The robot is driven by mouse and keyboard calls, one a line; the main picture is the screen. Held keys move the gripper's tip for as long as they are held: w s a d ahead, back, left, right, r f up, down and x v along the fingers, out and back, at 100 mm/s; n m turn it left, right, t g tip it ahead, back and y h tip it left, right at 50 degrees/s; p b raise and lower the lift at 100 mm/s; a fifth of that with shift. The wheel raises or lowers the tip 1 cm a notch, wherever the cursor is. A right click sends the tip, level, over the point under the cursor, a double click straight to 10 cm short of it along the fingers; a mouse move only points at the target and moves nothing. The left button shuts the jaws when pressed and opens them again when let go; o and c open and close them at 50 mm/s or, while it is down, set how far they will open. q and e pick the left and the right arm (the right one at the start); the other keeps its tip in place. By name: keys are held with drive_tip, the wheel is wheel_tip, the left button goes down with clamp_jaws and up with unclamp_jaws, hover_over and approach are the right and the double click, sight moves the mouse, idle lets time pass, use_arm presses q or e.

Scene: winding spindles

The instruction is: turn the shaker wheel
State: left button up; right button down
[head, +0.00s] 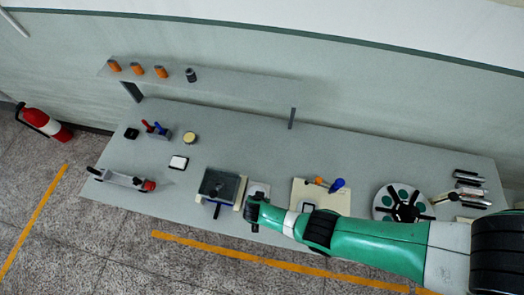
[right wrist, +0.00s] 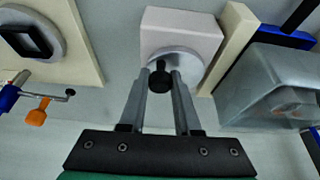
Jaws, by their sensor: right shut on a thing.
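A pale box (right wrist: 180,24) carries a round grey wheel (right wrist: 190,58) with a black knob (right wrist: 160,80) in the right wrist view. I take this to be the shaker wheel. In the head view the box (head: 262,187) stands near the table's front edge, its wheel mostly hidden by my arm. My right gripper (right wrist: 160,72) is shut on the black knob, one finger on each side of it. In the head view my right gripper (head: 252,205) is at the box's front. My left gripper is not in view.
A grey translucent box (head: 220,186) stands close to the left of the pale box. A cream board (head: 318,198) with orange and blue tools lies to the right. A disc with green rounds (head: 390,197) is further right. A raised shelf (head: 230,86) runs along the back.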

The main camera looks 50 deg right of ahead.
drive_tip(key=shift+w+a+f+m+g+b, duration=0.1)
drive_tip(key=shift+a+m+g+b, duration=0.15)
drive_tip(key=shift+m, duration=0.35)
drive_tip(key=shift+w+a+m+g+b, duration=0.15)
drive_tip(key=shift+m+b, duration=0.15)
drive_tip(key=shift+m, duration=0.3)
drive_tip(key=shift+m+g+b, duration=0.3)
drive_tip(key=shift+m+b, duration=0.2)
drive_tip(key=shift+m, duration=0.2)
drive_tip(key=shift+h, duration=0.3)
drive_tip(key=c, duration=0.6)
unclamp_jaws()
drive_tip(key=p+v, duration=0.6)
drive_tip(key=v, duration=0.1)
drive_tip(key=shift+a+r, duration=0.15)
drive_tip(key=shift+r, duration=0.2)
